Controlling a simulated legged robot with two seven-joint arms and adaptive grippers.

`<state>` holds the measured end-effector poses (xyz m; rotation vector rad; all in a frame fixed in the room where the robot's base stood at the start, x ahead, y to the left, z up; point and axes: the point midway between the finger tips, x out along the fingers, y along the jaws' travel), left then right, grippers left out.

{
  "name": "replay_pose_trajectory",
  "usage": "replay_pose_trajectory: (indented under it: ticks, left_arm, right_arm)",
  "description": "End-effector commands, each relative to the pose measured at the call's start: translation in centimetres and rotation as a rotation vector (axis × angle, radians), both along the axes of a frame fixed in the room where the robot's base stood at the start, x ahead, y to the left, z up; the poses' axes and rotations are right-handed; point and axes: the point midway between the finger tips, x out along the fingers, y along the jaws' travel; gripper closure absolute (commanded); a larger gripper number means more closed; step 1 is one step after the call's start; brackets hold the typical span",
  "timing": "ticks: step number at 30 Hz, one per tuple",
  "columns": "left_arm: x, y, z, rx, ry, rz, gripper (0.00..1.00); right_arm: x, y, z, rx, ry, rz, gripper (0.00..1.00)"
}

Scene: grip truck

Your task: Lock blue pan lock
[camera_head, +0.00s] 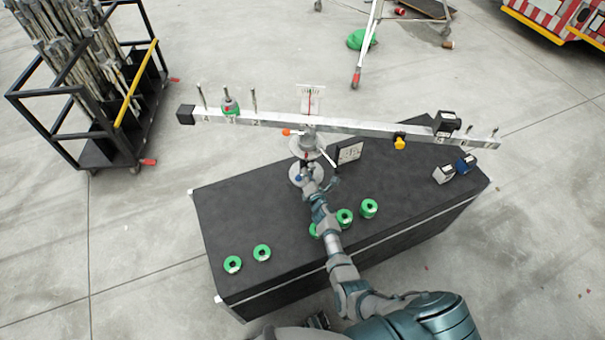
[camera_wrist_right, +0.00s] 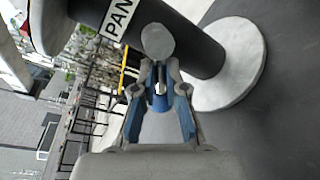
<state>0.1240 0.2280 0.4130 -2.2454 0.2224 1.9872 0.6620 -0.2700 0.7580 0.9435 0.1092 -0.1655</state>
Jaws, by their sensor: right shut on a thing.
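A balance scale with a long pale beam (camera_head: 365,131) stands on a black table (camera_head: 225,205). Its black post (camera_wrist_right: 205,52) carries a label reading "PAN" and rises from a round pale base (camera_wrist_right: 232,65). The blue pan lock (camera_wrist_right: 160,90) is at the post, between my fingers in the wrist view; a grey disc (camera_wrist_right: 157,41) is just beyond it. My right gripper (camera_head: 309,177) reaches the lower post; in the wrist view, the gripper (camera_wrist_right: 160,100) is shut on the blue lock. The fingers hide part of the lock. My left gripper is not in view.
Several green ring weights (camera_head: 262,252) lie on the table, some beside my right forearm. The beam carries pegs, a green-based weight (camera_head: 230,105) and a black block (camera_head: 446,122). A rod cart (camera_head: 110,120) stands left.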

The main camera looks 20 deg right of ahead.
Motion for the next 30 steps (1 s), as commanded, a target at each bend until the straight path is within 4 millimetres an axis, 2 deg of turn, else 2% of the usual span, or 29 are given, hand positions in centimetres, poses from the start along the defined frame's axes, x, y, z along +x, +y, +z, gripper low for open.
replay_pose_trajectory:
  ticks: [1,3,10,13,21,30]
  left_arm:
    - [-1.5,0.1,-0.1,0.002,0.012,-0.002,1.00]
    - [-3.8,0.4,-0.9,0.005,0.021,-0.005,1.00]
    - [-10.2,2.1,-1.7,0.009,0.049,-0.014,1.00]
    - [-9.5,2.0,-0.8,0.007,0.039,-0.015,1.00]
    - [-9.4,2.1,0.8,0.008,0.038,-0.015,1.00]
    - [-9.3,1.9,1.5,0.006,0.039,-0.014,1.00]
  right_arm:
    - [0.1,0.7,0.8,0.049,-0.002,0.014,1.00]
    - [0.1,0.8,0.9,0.113,-0.001,0.017,1.00]
    - [0.2,1.1,1.3,0.294,0.006,0.010,1.00]
    - [0.1,1.0,1.4,0.363,0.010,0.006,1.00]
    - [0.1,1.1,1.8,0.526,0.014,0.006,1.00]
    - [0.1,1.1,1.8,0.615,0.016,0.006,1.00]
